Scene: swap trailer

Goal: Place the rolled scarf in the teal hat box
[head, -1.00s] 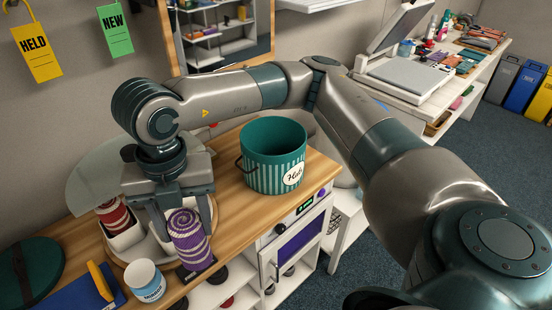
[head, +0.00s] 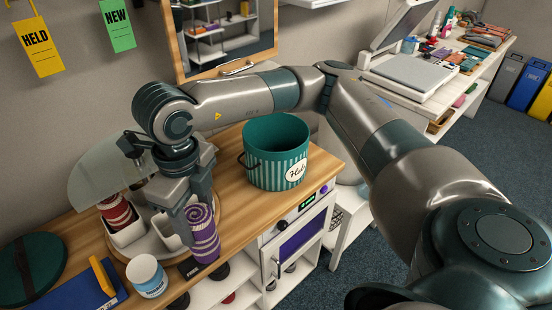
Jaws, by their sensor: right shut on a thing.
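The rolled scarf (head: 205,240) is purple with pale stripes and stands roughly upright at the front edge of the wooden counter. My right gripper (head: 198,212), reaching in from the right, is shut on its upper part from above. The arm hides some of the scarf's top. The teal hat box (head: 277,165) stands open on the counter to the right of the scarf, with teal and white stripes, a white label and a dark handle. My left gripper is not in view.
A round divided tray (head: 150,245) with a red striped roll (head: 116,212) sits left of the scarf. A white jar (head: 146,276), a blue item (head: 70,292) and a dark green round lid (head: 32,268) lie nearby. Counter between scarf and box is clear.

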